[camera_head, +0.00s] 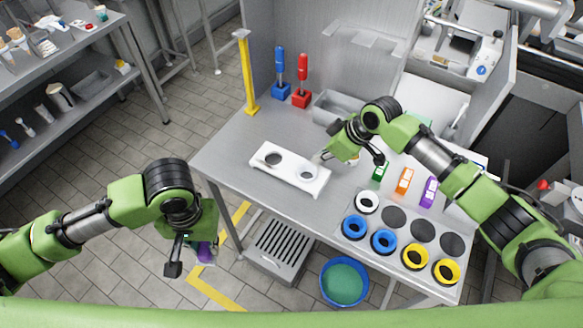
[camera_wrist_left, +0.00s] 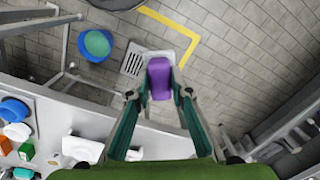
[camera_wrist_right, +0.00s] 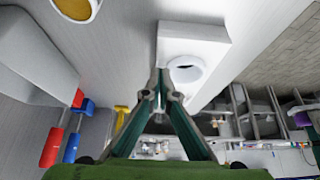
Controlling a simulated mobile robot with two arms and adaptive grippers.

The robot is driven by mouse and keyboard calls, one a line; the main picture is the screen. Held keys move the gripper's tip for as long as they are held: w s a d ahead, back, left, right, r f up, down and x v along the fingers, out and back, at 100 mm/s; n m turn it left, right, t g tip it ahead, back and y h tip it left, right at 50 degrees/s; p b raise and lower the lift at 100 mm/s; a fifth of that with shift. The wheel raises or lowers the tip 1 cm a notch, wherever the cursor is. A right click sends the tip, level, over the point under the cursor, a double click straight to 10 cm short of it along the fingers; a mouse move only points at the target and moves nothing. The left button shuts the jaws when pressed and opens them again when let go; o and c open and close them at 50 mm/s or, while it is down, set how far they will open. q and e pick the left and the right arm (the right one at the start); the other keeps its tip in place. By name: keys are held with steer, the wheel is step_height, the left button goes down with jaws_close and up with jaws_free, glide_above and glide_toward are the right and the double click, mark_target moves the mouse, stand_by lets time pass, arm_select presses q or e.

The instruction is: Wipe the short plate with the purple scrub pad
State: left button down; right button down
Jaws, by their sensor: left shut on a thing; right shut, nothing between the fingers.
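The purple scrub pad (camera_head: 205,254) is in my left gripper (camera_head: 207,243), over the floor left of the table. It shows between the fingertips in the left wrist view (camera_wrist_left: 159,78). A low white plate (camera_head: 258,172) with two round openings lies on the table; one opening has a dark centre. I cannot tell whether this is the short plate. My right gripper (camera_head: 320,157) is shut and empty at the plate's right end. The plate also shows beyond its fingertips in the right wrist view (camera_wrist_right: 205,37); whether they touch it is unclear.
The steel table (camera_head: 235,150) holds green, orange and purple items, blue rings (camera_head: 354,227), yellow rings (camera_head: 415,257) and dark discs. Blue and red upright tools (camera_head: 302,75) and a yellow post (camera_head: 247,75) stand behind. A blue bucket (camera_head: 344,282) is on the floor.

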arm_select(q)
steer(key=shift+f, duration=0.2)
arm_select(e)
steer(key=shift+f, duration=0.4)
arm_select(q)
steer(key=shift+r, duration=0.15)
arm_select(e)
steer(key=shift+r, duration=0.15)
